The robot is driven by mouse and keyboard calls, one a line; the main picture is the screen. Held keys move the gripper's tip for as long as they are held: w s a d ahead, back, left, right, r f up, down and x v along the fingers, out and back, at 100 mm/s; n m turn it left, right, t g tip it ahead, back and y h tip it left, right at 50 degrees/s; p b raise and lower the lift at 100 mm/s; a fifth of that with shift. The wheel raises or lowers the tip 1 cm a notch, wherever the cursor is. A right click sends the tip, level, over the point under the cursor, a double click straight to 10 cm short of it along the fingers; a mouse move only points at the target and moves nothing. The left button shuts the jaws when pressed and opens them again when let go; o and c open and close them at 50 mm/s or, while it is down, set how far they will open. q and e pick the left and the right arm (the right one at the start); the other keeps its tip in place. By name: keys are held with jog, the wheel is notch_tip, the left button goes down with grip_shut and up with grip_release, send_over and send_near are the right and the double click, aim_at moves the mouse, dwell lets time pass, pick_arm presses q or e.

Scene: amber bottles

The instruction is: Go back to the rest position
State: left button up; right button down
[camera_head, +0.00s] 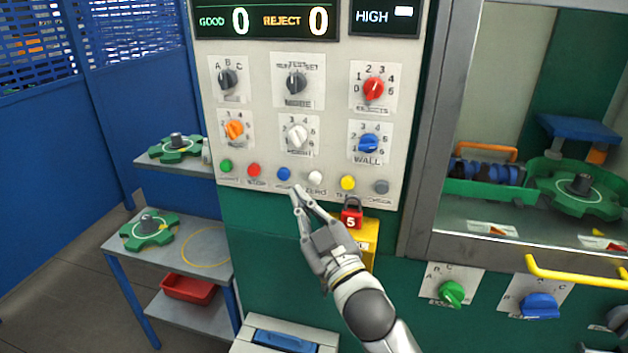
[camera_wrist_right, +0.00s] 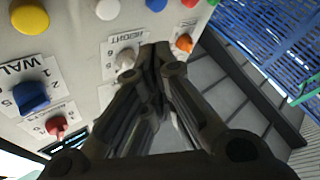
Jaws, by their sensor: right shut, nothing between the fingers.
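My right gripper (camera_head: 297,192) is shut and empty. In the head view its fingertips are just below the row of buttons on the pale control panel (camera_head: 330,105), near the blue button (camera_head: 284,174) and the white button (camera_head: 315,177). I cannot tell whether they touch the panel. In the right wrist view the closed fingers (camera_wrist_right: 160,55) point towards the panel, with the white knob (camera_wrist_right: 125,60) and the orange knob (camera_wrist_right: 184,42) beyond them. My left gripper is not in view.
A red padlock (camera_head: 351,217) and a yellow box (camera_head: 363,240) are close beside my right gripper. A yellow handle (camera_head: 575,275) sticks out at the right. A side table (camera_head: 200,242) with a green wheel (camera_head: 149,231) stands at the left. Floor shows at the lower left.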

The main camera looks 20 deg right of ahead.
dwell(0.3)
jog(key=s+d+f+m+g+h, duration=0.2)
jog(key=s+f+g, duration=0.35)
jog(key=f, duration=0.55)
jog(key=s+d+f+m+g+h, duration=0.2)
jog(key=s+f+m+g, duration=0.3)
jog(key=f, duration=0.6)
jog(key=s+f+n+g, duration=0.1)
jog(key=s+f+g, duration=0.3)
jog(key=s, duration=0.6)
jog(key=s+f+n+g, duration=0.1)
jog(key=s+f+g, duration=0.2)
jog(key=s+f, duration=0.45)
jog(key=s+f+g, duration=0.1)
jog(key=s+f, duration=0.1)
jog(key=f, duration=1.1)
jog(key=s+f+g, duration=0.1)
jog(key=s+f, duration=0.2)
jog(key=f, duration=1)
jog(key=s+d+f, duration=0.3)
jog(key=s+f, duration=1.2)
jog(key=shift+s+g+y, duration=0.3)
jog(key=shift+s+g, duration=0.05)
jog(key=shift+s, duration=0.05)
